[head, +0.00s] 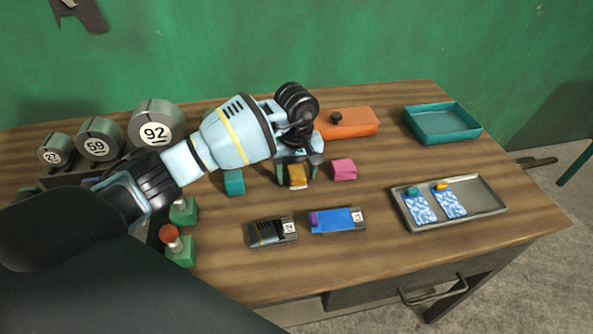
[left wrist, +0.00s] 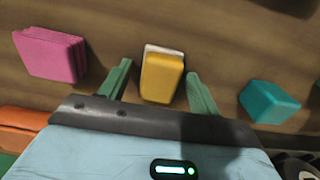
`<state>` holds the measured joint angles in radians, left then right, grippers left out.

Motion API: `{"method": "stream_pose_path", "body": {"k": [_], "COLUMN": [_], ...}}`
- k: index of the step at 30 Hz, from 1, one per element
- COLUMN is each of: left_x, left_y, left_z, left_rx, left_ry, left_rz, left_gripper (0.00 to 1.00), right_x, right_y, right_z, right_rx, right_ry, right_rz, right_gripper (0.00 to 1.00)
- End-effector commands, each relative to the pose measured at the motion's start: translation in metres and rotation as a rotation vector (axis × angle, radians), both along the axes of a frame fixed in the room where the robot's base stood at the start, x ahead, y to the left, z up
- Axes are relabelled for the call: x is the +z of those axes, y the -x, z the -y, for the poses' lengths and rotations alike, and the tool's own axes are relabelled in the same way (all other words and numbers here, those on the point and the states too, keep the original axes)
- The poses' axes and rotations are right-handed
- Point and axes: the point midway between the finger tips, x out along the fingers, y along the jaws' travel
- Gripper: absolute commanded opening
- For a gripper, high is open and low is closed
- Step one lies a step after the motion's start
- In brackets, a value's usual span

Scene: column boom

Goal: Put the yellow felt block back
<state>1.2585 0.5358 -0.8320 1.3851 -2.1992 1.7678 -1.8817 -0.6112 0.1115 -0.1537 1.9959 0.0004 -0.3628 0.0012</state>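The yellow felt block (head: 297,180) stands on the wooden table near its middle, between a teal block (head: 234,182) and a pink block (head: 343,169). My left gripper (head: 297,173) reaches down over it. In the left wrist view the yellow block (left wrist: 162,80) has a pale layer at its far end. It lies between the two green fingers of my left gripper (left wrist: 161,88), with a gap on each side. The left gripper is open. The pink block (left wrist: 50,54) and teal block (left wrist: 268,101) lie outside the fingers. My right gripper is in neither view.
A metal tray (head: 480,207) holds two blue-white patterned pieces with small teal and yellow items on them. An empty-looking teal tray (head: 441,138) and an orange box (head: 348,125) stand behind. Numbered rolls (head: 157,124), green-based items (head: 180,251) and two labelled packs (head: 337,220) also occupy the table.

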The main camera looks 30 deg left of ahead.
Motion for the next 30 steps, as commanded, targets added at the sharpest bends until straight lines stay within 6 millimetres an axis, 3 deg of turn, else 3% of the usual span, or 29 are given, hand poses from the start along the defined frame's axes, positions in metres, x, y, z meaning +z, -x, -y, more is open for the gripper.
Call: {"method": "stream_pose_path", "body": {"k": [11, 14, 24, 30], "left_x": [0.008, 0.020, 0.087, 0.113], "left_y": [-0.001, -0.001, -0.001, 0.000], "left_z": [0.000, 0.000, 0.000, 0.000], "left_rx": [-0.001, 0.000, 0.000, -0.001], "left_ry": [0.002, 0.002, 0.001, 0.001], "left_rz": [0.003, 0.004, 0.003, 0.001], "left_gripper": [0.62, 0.62, 0.62, 0.62], "right_x": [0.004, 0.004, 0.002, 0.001], "right_y": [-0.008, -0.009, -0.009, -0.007], "right_z": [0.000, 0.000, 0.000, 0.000], "right_rx": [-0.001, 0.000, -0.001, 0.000], "right_ry": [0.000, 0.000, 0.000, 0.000], "right_rz": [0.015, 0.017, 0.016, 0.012], "right_gripper": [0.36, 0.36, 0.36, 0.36]}}
